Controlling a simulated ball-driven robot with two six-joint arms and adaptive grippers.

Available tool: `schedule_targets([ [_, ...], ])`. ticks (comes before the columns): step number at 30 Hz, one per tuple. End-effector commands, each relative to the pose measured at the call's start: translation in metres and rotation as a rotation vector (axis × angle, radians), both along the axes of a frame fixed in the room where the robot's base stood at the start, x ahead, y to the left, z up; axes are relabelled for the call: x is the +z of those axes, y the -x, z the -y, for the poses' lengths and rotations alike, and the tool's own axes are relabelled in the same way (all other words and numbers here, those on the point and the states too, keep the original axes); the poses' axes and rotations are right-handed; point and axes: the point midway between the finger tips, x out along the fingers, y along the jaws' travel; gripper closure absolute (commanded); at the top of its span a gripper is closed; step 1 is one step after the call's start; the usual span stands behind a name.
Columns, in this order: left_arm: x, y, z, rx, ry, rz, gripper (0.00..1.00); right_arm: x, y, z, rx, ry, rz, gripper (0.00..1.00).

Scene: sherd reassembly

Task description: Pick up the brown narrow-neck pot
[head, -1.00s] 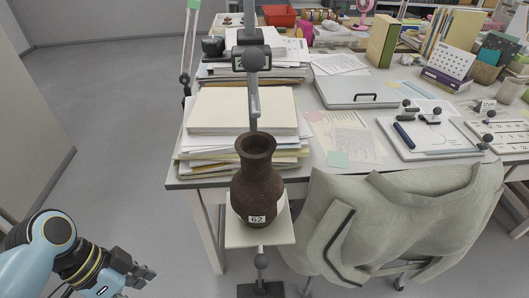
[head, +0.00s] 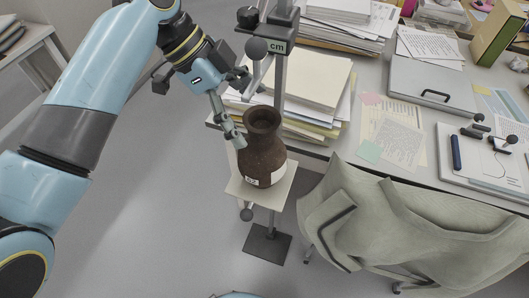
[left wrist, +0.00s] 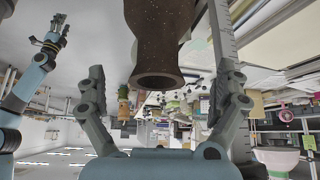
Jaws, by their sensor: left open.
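The brown narrow-neck pot (head: 264,158) stands upright on a small pale square platform (head: 240,190), its white number label facing the front. My left gripper (head: 246,112) is open beside the pot's neck and rim, coming from the upper left; one finger hangs close to the pot's left side, and I cannot tell whether it touches. In the left wrist view the picture is inverted: the pot (left wrist: 160,35) hangs mouth down at the top, above and between the spread fingers of the left gripper (left wrist: 160,95). My right gripper (left wrist: 55,35) shows small at upper left there; its jaw opening is unclear.
A measuring stand with a post (head: 281,60) rises just behind the pot, close to my left gripper. Stacked papers (head: 305,80) lie on the desk behind. A draped grey-green jacket (head: 410,220) is at right. Open floor (head: 150,240) lies left and in front.

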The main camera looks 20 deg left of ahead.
Motion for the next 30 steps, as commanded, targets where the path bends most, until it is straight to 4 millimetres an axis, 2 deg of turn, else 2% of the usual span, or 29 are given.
schedule_targets([
  [6,-0.017,-0.001,0.010,0.000,-0.002,-0.003,0.00,0.004,-0.002,0.011,0.004,0.013,0.002,0.50],
  [15,-0.055,-0.002,0.029,0.000,-0.001,-0.002,0.00,0.012,-0.004,0.012,0.005,0.014,0.006,0.50],
  [23,-0.060,-0.002,0.031,-0.001,-0.003,0.000,0.00,0.012,-0.005,0.012,0.004,0.013,0.007,0.50],
  [24,-0.060,-0.002,0.031,-0.001,-0.003,0.000,0.01,0.012,-0.005,0.011,0.004,0.013,0.007,0.50],
  [30,-0.060,-0.002,0.031,-0.001,-0.003,0.000,0.27,0.012,-0.005,0.007,0.003,0.008,0.008,0.50],
])
